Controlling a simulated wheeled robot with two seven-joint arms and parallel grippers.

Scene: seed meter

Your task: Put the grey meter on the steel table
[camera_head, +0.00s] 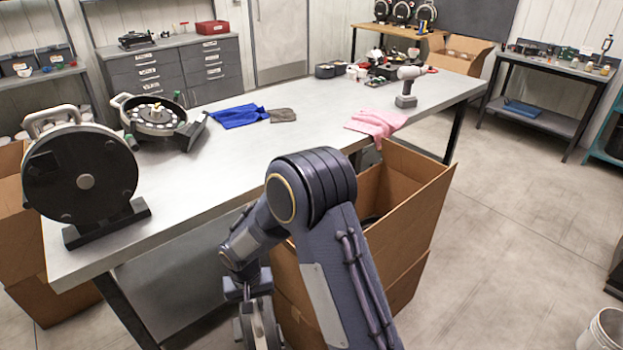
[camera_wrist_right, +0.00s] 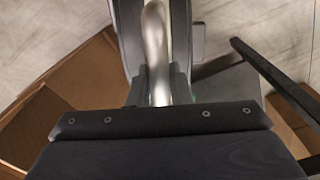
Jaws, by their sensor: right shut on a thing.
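My right gripper (camera_head: 243,288) is low at the table's near side, below the level of the top. It is shut on the handle of the grey meter (camera_head: 258,325), which hangs under it and is partly cut off by the frame's lower edge. In the right wrist view the pale metal handle (camera_wrist_right: 156,55) runs up between dark grey sides of the meter, beyond my gripper's dark body. The steel table (camera_head: 290,120) stretches from the near left to the far right. My left gripper is not in view.
A black disc meter (camera_head: 85,180) stands upright at the table's near left, an open meter (camera_head: 155,118) behind it. A blue cloth (camera_head: 238,116), pink cloth (camera_head: 378,124) and drill (camera_head: 408,85) lie farther back. A cardboard box (camera_head: 415,200) stands beside my arm. The table's near middle is clear.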

